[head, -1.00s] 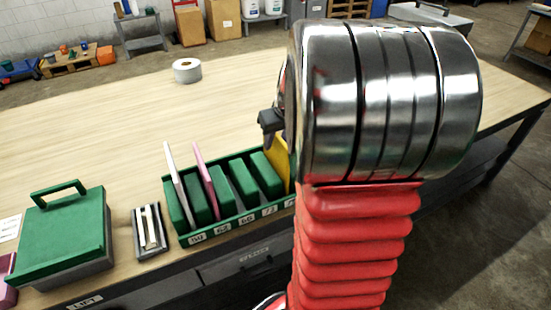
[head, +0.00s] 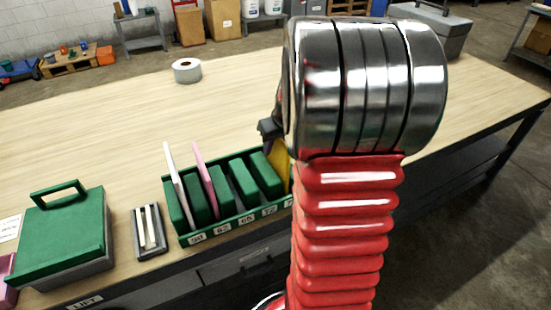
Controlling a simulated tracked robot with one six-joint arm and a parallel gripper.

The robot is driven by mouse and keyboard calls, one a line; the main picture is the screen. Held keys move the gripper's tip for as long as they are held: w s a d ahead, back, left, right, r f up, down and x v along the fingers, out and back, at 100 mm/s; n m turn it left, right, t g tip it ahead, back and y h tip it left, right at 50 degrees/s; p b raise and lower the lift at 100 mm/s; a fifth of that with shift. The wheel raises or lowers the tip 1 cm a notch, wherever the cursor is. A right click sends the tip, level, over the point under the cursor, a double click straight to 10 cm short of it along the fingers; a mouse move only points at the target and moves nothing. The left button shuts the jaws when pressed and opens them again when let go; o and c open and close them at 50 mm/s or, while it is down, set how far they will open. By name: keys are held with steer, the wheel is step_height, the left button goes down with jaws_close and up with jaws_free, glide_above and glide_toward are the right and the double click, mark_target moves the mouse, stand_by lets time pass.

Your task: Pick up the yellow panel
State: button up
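The yellow panel (head: 281,166) shows as a narrow strip at the right end of the green slotted rack (head: 237,219). My arm hides the rest of it. My gripper (head: 270,130) shows only as a small dark part at the left edge of my silver wrist, just above and beside the panel's top. I cannot tell whether its fingers touch or hold the panel. A white panel (head: 177,176) and a pink panel (head: 205,170) stand tilted in the rack, between green blocks.
A green-lidded box (head: 62,240) with a handle and a small grey tray (head: 150,240) with pale strips lie left of the rack. A tape roll (head: 187,70) sits at the back. The wooden tabletop (head: 120,130) behind the rack is clear.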

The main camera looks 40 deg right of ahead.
steer(key=shift+f, duration=0.25)
stand_by(0.5)
steer(key=shift+c, duration=0.3)
jaws_close()
